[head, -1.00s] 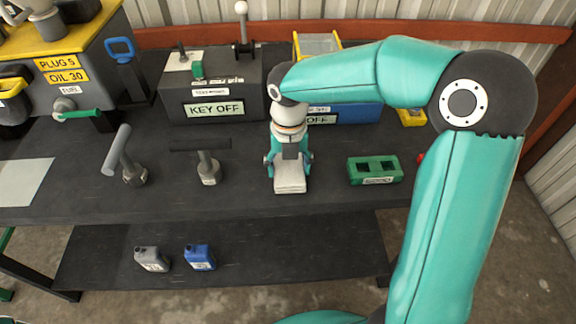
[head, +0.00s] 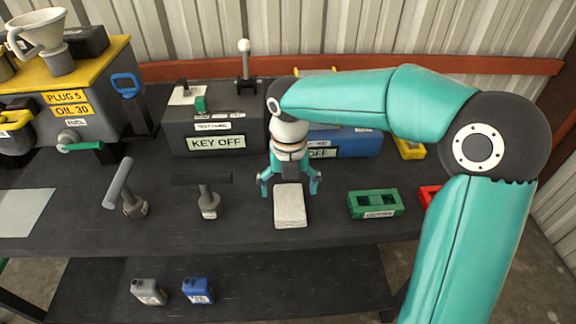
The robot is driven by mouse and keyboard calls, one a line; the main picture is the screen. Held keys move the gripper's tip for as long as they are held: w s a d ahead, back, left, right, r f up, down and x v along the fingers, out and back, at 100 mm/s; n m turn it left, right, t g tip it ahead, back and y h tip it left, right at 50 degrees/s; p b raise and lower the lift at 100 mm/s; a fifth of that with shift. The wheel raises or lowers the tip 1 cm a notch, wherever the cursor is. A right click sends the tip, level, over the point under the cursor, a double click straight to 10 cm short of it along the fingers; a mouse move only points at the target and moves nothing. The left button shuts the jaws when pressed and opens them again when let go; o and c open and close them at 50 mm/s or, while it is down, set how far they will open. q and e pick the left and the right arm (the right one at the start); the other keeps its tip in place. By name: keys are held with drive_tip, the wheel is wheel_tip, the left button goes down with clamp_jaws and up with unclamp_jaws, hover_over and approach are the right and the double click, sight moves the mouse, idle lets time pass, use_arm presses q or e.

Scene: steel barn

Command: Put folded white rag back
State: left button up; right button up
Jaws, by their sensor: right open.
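The folded white rag (head: 290,207) lies flat on the dark bench top, near its front edge, in the head view. My right gripper (head: 290,188) is just behind the rag, pointing down, with its two teal fingers spread wide to either side of the rag's far end. The gripper is open and does not hold the rag. Whether the fingertips touch the bench I cannot tell. My left gripper is not in view.
Two T-handled tools (head: 132,198) (head: 208,195) stand left of the rag. A KEY OFF box (head: 215,132) stands behind. A grey jug (head: 148,291) and a blue jug (head: 198,290) sit on the lower shelf.

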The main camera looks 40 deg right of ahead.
sight(289, 202)
wheel_tip(289, 202, up, 8)
drive_tip(key=shift+f+p, duration=0.15)
drive_tip(key=shift+p, duration=0.15)
idle(0.4)
